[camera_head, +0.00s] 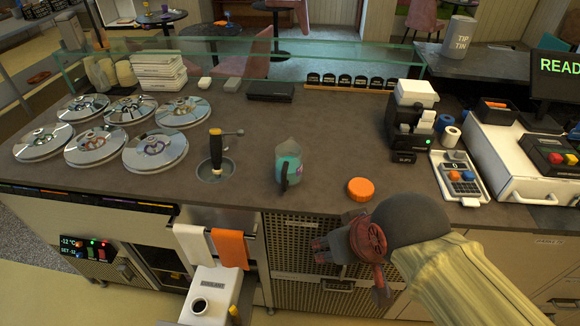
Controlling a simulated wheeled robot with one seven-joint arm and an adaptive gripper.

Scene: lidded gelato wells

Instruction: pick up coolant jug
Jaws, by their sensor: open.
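A white box-like jug (212,285) stands low in front of the counter at the bottom of the picture. The dark lettering on its top seems to read "COOLANT", and a round dark opening shows near its front. Its lower part is cut off by the picture edge. My gripper (346,272), red and grey, is open and empty in front of the perforated cabinet panel. It is to the right of the white jug and well apart from it. A teal pitcher (289,168) with a dark handle stands on the counter.
An orange round lid (360,189) lies near the counter's front edge. White and orange towels (229,248) hang just behind the white jug. Several round well lids (155,150) fill the counter's left. A card terminal (460,178) is at right.

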